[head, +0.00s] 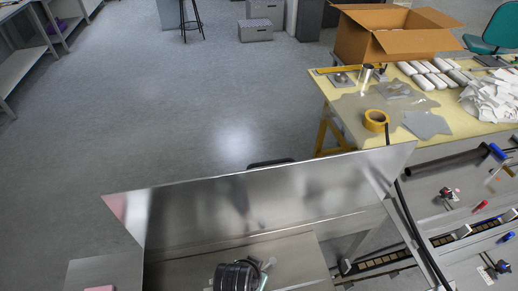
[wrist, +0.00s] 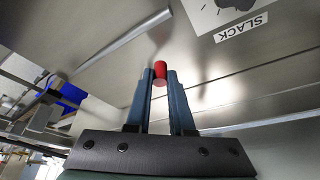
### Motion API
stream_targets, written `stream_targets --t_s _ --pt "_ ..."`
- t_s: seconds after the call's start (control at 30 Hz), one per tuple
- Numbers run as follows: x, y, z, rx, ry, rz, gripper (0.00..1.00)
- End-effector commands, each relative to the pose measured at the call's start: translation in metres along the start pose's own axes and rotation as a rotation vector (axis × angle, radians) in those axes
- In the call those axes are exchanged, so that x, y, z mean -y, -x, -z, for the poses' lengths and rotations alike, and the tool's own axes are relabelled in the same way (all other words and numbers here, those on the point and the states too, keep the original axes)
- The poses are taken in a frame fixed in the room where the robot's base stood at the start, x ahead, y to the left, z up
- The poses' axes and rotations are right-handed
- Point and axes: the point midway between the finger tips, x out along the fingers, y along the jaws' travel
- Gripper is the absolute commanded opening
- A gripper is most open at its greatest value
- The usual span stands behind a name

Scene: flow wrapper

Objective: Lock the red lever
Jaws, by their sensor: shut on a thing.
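In the wrist view the red lever's knob (wrist: 160,68), a small red cylinder, sits between the tips of my gripper (wrist: 161,76). The two blue-grey fingers are closed on it, one on each side. The knob's upper end sticks out slightly past the fingertips. The rest of the lever is hidden or cannot be made out. In the head view I cannot make out the red lever or my fingertips.
A metal panel with a SLACK label (wrist: 241,27) and a silver rod (wrist: 125,40) lie close to the fingers. In the head view, a sheet-metal wall (head: 260,205) stands in front, and a yellow table (head: 340,115) with a cardboard box (head: 395,38) stands behind right.

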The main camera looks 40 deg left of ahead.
Motion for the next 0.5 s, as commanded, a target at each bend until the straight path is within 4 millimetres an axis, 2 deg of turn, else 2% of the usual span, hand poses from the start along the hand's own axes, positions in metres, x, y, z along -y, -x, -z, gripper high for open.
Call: stream_targets --t_s 0.3,0.33,0.5 --pt "0.0011 0.0 0.001 -0.003 -0.009 -0.002 0.0" --pt "0.0011 0.0 0.001 -0.003 -0.009 -0.002 0.22" --pt "0.001 0.0 0.0009 -0.003 -0.008 -0.002 0.51"
